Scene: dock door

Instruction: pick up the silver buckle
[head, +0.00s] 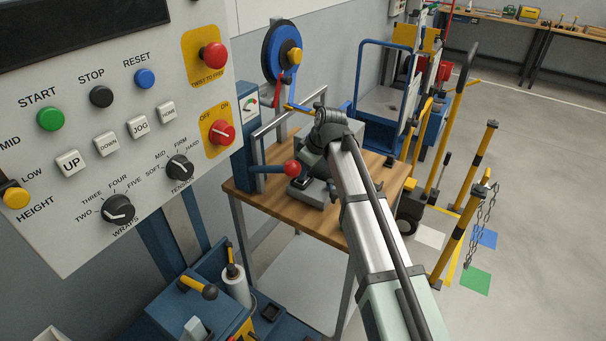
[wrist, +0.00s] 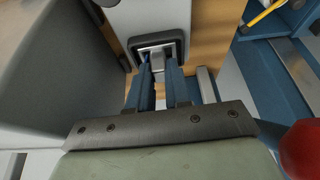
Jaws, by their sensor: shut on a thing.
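The silver buckle (wrist: 157,47) shows in the wrist view as a small bright metal piece at the dark-rimmed recess of a grey block. My gripper (wrist: 160,68) has its two blue fingers close together on it, with the tips at the recess. The fingers hide part of the buckle. I cannot tell whether it is lifted clear of the recess. In the head view my arm reaches down over the wooden-topped bench (head: 352,218), and the buckle and fingertips are too small or hidden to make out.
A red ball knob (head: 292,168) on a lever is close beside my gripper; it also shows in the wrist view (wrist: 302,148). A grey metal rail (head: 290,124) and a blue post (head: 244,160) stand behind. A control panel (head: 130,100) fills the left.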

